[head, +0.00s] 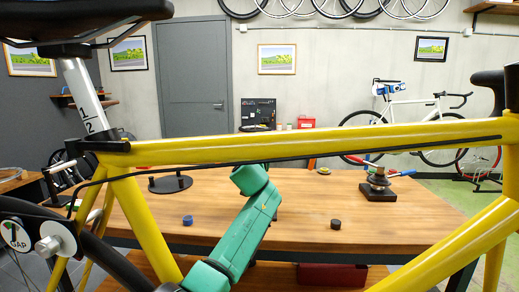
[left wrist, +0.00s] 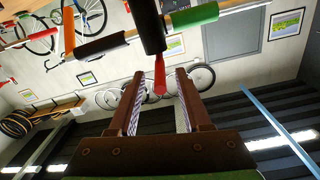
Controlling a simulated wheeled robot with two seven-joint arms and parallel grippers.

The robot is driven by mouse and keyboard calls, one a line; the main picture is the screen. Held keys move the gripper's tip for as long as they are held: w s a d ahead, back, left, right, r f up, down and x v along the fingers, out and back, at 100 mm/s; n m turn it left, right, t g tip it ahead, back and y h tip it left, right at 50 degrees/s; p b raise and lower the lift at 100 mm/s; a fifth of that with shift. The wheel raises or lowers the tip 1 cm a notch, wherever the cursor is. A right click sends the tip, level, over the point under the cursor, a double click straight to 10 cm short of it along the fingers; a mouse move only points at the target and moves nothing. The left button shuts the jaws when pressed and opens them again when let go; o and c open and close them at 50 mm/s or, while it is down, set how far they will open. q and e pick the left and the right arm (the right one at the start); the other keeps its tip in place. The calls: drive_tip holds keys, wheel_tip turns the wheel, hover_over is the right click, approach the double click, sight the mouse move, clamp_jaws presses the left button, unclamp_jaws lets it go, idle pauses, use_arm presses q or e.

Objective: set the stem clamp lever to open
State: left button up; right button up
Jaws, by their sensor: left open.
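In the left wrist view my left gripper (left wrist: 160,74) is open, its two brown fingers pointing away from the camera. A red, narrow lever-like piece (left wrist: 160,80) hangs from the end of a thick black cylinder (left wrist: 150,25) and shows between the fingertips; I cannot tell whether it touches them or is the stem clamp lever. In the head view a green arm of mine rises from the bottom centre to behind the yellow top tube (head: 330,143), and its gripper does not show. A black part (head: 490,80) stands at the bike's front, upper right; no lever is clear on it.
The yellow bike frame crosses the head view in front of the wooden workbench (head: 290,215). On the bench are a blue cap (head: 188,220), a black cap (head: 335,224) and a black-based stand (head: 378,194) with coloured handles. Orange and green tubes show near the black cylinder in the wrist view.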

use_arm(q)
clamp_jaws()
idle(1.4)
